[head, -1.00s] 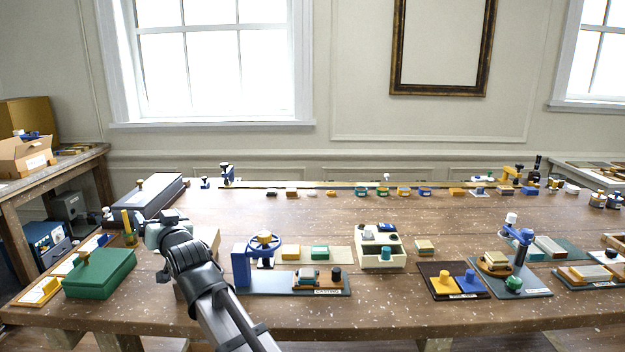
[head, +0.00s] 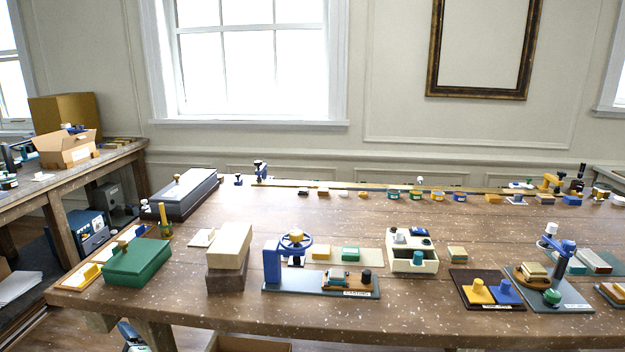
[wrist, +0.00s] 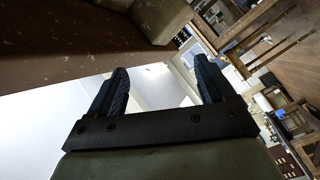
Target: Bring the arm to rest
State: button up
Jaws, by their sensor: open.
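My gripper (wrist: 160,76) shows only in the wrist view. Its two dark fingers stand wide apart with nothing between them. Bright white and part of a room, tilted in the picture, show beyond the fingers. The arm and gripper are out of the head view, and no contact with any object is visible. The wooden workbench (head: 330,225) fills the lower head view. A cream block on a brown block (head: 229,262) stands at its left front, and a green lidded box (head: 137,262) stands left of that.
A blue handwheel fixture (head: 294,243), a cream box with compartments (head: 412,258) and a dark board with yellow and blue knobs (head: 486,290) stand along the front. A long grey case (head: 184,195) lies at the back left. The bench middle is fairly clear.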

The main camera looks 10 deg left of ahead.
jog(key=w+d+f+m+g+h, duration=0.1)
jog(key=w+d+f+h, duration=0.2)
jog(key=d+f, duration=0.65)
jog(key=w+d+f+m+h, duration=0.25)
jog(key=d+f, duration=0.45)
jog(key=f, duration=0.5)
jog(key=d+f+m+g+h, duration=0.25)
jog(key=d+f, duration=0.55)
jog(key=d, duration=0.5)
jog(key=d+f+m+g+h, duration=0.1)
jog(key=d+f+m+h, duration=0.3)
jog(key=d+f, duration=0.65)
jog(key=s+d+f+m+g+h, duration=0.25)
jog(key=s+d, duration=0.45)
jog(key=d, duration=0.4)
jog(key=s+d+f+m+g+h, duration=0.1)
jog(key=s+d+f+m+g, duration=0.2)
jog(key=s+d, duration=0.5)
jog(key=s+d+m+g, duration=0.6)
jog(key=s+d, duration=0.7)
jog(key=s, duration=0.4)
jog(key=shift+r+m+g, duration=0.35)
jog(key=shift+r+g, duration=0.05)
